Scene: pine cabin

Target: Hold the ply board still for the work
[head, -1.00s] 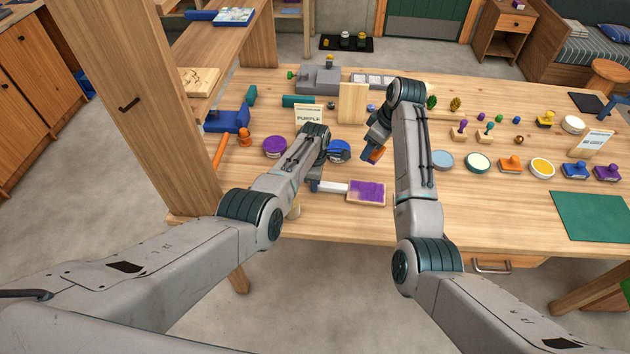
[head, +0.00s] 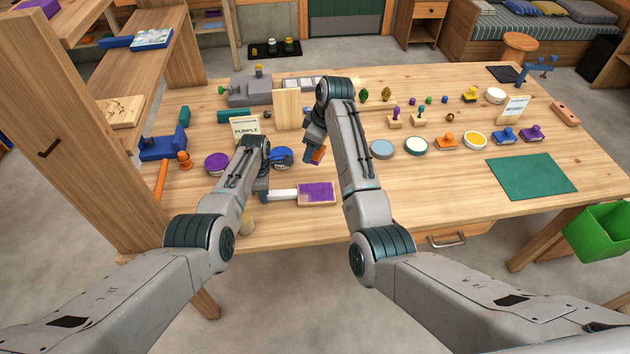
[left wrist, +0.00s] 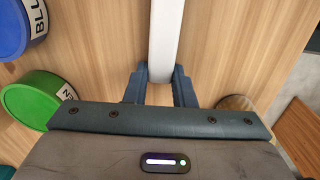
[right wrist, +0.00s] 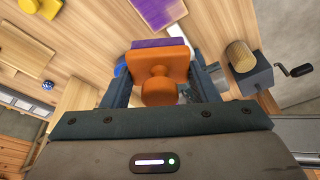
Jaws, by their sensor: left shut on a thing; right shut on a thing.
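A ply board (head: 317,195) with a purple face and pale wooden rim lies flat near the table's front edge. A white bar (head: 283,194) runs from its left side. My left gripper (head: 265,193) is shut on this bar; the left wrist view shows the bar (left wrist: 165,45) between its fingers. My right gripper (head: 312,152) is shut on an orange stamp (head: 318,156), held above and behind the board. In the right wrist view the stamp (right wrist: 160,66) has a purple edge on its far side, and part of the board (right wrist: 155,10) shows beyond it.
A "PURPLE" sign (head: 245,126), purple tub (head: 216,162) and blue tub (head: 281,157) stand behind my left gripper. A green mat (head: 531,176) lies front right; a green bin (head: 598,231) is beyond the table edge.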

